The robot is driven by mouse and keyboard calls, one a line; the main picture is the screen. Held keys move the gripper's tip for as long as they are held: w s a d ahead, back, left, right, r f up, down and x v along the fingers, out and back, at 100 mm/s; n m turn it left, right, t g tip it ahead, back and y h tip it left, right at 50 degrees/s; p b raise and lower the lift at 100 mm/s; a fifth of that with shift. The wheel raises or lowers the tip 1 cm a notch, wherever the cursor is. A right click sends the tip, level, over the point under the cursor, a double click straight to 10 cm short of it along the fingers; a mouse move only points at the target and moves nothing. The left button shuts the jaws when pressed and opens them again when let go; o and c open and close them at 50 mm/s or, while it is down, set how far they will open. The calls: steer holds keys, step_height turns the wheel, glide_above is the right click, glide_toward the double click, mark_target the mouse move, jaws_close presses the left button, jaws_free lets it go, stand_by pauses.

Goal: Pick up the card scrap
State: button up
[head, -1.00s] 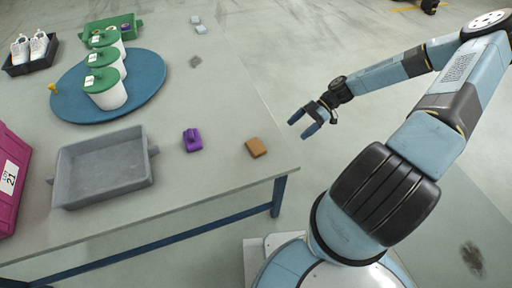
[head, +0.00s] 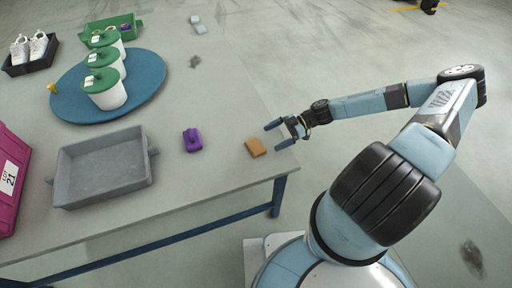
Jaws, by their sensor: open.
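A small brown block-like piece (head: 256,147), which looks like the card scrap, lies on the grey table near its front right corner. My gripper (head: 274,137) is open and empty, its fingers pointing left. In the picture it is just right of the brown piece and slightly above it. I cannot tell its height over the table. The brown piece is in plain sight.
A purple block (head: 192,140) lies left of the brown piece, beside a grey tray (head: 62,185). A blue round board (head: 150,92) bears lidded white tubs (head: 106,96). A crumpled grey piece (head: 195,62) lies farther back. The table between is clear.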

mark_target(256, 145)
steer(key=shift+x, duration=3.3)
steer(key=shift+r, duration=0.15)
steer(key=c, duration=0.7)
steer(key=shift+r, duration=0.3)
steer(key=shift+c, duration=0.9)
step_height(256, 145, up, 2)
steer(key=shift+r, duration=0.2)
steer(key=s+r, duration=0.2)
steer(key=r, duration=0.1)
steer(key=s+r, duration=0.3)
steer(key=shift+s+r, duration=0.25)
steer(key=s+r, duration=0.1)
steer(key=s, duration=0.2)
steer(key=s+r, duration=0.1)
steer(key=s, duration=0.1)
steer(key=s+r, duration=0.1)
steer(key=s, duration=0.2)
steer(key=shift+s+a+r, duration=0.2)
steer(key=shift+s+r, duration=0.05)
steer(key=shift+s, duration=0.05)
